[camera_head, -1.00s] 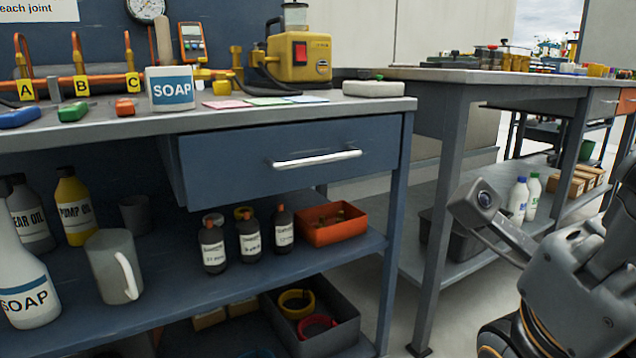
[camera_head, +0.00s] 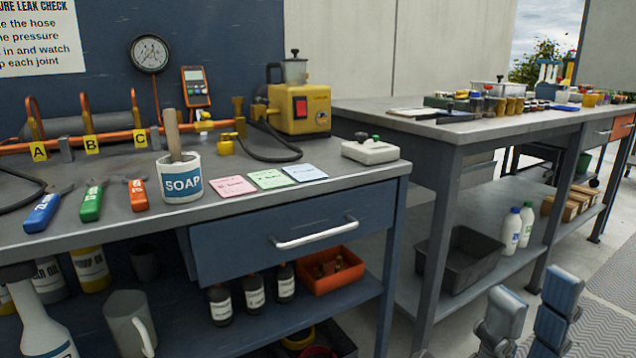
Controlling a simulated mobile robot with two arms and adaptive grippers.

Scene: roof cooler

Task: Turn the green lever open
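A green handle (camera_head: 91,203) with a dark tip lies near the front of the blue workbench top (camera_head: 105,229). It sits between a similar blue handle (camera_head: 43,211) and an orange one (camera_head: 138,195), in front of the copper pipe with yellow tags A, B and C (camera_head: 141,138). I cannot tell how the green handle joins the pipe. My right gripper (camera_head: 531,305) is at the bottom right, low in front of the grey bench and far from the green handle. Its two fingers stand apart with nothing between them. My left gripper is not in view.
A white SOAP pot (camera_head: 181,186) with a stick in it stands right of the handles. Coloured cards (camera_head: 272,178), a yellow pump (camera_head: 299,107), a black hose and a pale box with knobs (camera_head: 370,152) are further right. A drawer handle (camera_head: 316,235) juts out below.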

